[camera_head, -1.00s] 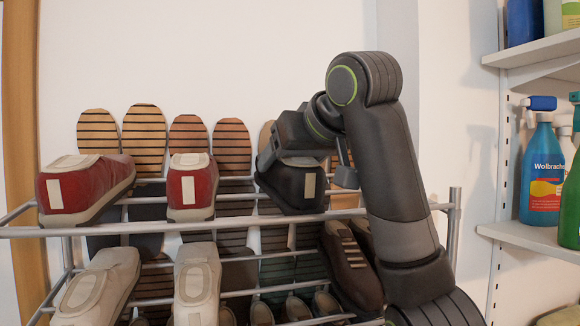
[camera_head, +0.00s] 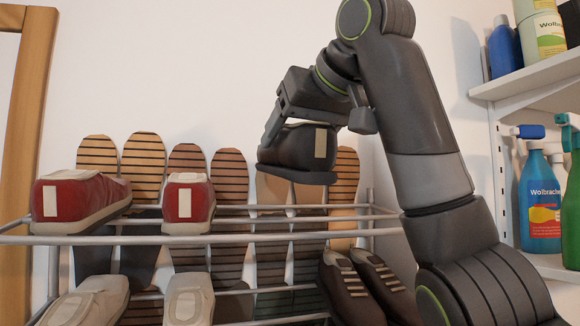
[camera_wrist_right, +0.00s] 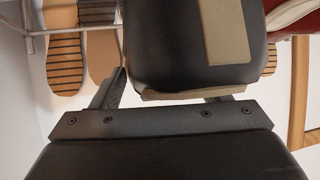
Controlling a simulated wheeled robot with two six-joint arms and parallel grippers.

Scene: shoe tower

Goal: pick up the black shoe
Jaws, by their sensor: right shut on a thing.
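The black shoe (camera_head: 299,148) has a pale tan strip on its heel and a dark sole. It is held above the top tier of the shoe rack (camera_head: 262,221), apart from the rail below it. My right gripper (camera_head: 289,126) is shut on the shoe from above. In the right wrist view the black shoe (camera_wrist_right: 190,45) fills the upper middle, between the two fingers of my right gripper (camera_wrist_right: 165,95). My left gripper is not in view.
Red shoes (camera_head: 78,200) (camera_head: 188,203) stand on the top tier at left. Beige shoes (camera_head: 187,299) and brown striped shoes (camera_head: 352,287) are below. Shelves with bottles (camera_head: 540,200) stand at right.

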